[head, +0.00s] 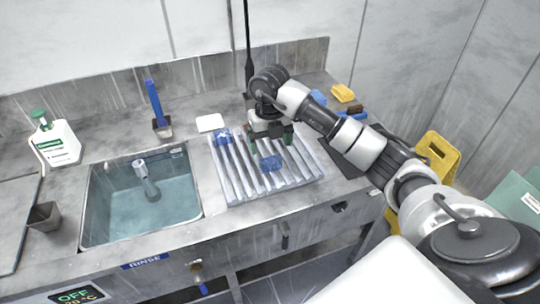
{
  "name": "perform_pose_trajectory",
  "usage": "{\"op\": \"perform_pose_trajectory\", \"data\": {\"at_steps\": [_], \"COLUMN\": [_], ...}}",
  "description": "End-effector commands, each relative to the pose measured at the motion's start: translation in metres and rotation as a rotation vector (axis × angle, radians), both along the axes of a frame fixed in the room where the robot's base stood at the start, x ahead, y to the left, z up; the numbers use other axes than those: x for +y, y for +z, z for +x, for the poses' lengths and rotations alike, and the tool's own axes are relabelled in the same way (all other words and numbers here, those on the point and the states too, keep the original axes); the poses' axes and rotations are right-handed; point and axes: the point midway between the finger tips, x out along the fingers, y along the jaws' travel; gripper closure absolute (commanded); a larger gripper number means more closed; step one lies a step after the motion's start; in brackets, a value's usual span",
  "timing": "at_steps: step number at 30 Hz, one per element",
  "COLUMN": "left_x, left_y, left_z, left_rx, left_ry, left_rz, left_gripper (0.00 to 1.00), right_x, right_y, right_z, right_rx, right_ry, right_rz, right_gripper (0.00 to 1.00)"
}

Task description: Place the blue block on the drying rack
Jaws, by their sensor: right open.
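The drying rack (237,180) is a pale ribbed tray on the counter, right of the sink. One blue block (270,163) lies on its ribs near the middle. Another blue block (222,137) lies at its back left corner. My right gripper (270,142) points down over the back of the rack, just behind the middle block. Its fingers with green parts are spread, and I see nothing held between them. Whether a finger touches the rack is unclear. My left gripper is out of view.
A sink (140,210) with water and a tap stands left of the rack. A white bottle (55,142), a blue-handled brush (157,108) and a white pad (210,123) stand behind. Yellow (343,93) and blue (318,97) blocks lie at the back right, near my arm.

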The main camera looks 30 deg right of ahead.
Motion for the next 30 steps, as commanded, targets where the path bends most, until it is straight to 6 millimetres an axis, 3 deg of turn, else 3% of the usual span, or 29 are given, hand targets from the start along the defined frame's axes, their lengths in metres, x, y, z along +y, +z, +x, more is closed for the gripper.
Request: {"op": "perform_pose_trajectory", "data": {"at_steps": [3, 10, 30], "left_x": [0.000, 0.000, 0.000], "left_y": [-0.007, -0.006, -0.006], "left_z": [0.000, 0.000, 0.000], "left_rx": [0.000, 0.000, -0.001], "left_ry": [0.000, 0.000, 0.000], "left_rz": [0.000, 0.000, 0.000], "left_gripper": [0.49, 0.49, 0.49], "right_x": [-0.001, 0.000, 0.001], "right_y": [0.026, 0.060, 0.065], "right_z": [0.001, 0.001, 0.000], "right_rx": [-0.006, -0.003, -0.001], "right_ry": [-0.002, -0.001, 0.002], "right_rz": [-0.001, -0.002, 0.004], "right_gripper": [0.13, 0.13, 0.13]}}
